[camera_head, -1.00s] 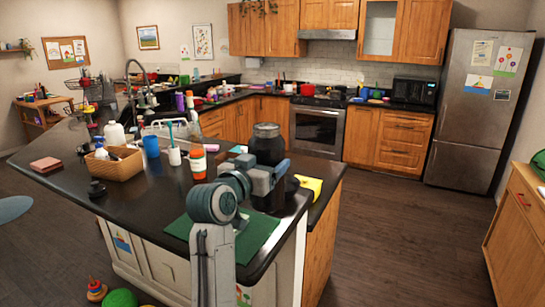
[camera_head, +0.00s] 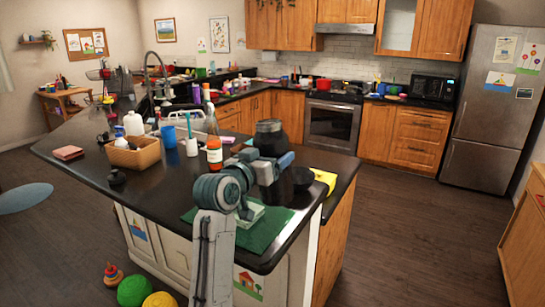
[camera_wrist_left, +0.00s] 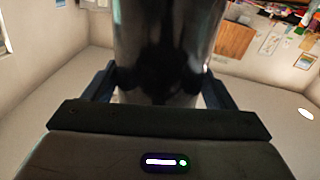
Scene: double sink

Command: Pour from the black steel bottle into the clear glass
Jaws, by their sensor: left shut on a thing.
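The black steel bottle (camera_head: 271,142) is held in my left gripper (camera_head: 276,166) above the near end of the counter. Its dark lid end points up in the head view, and the gripper hides part of its body. In the left wrist view, the shiny dark bottle (camera_wrist_left: 168,45) fills the space between both fingers. A pale, see-through shape, perhaps the clear glass (camera_head: 251,212), stands on the green mat (camera_head: 262,236), partly hidden by my left arm. My right gripper is not in view.
An orange-labelled bottle (camera_head: 214,153), a white cup (camera_head: 191,147) and a basket (camera_head: 134,154) stand left. The counter's front edge is close.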

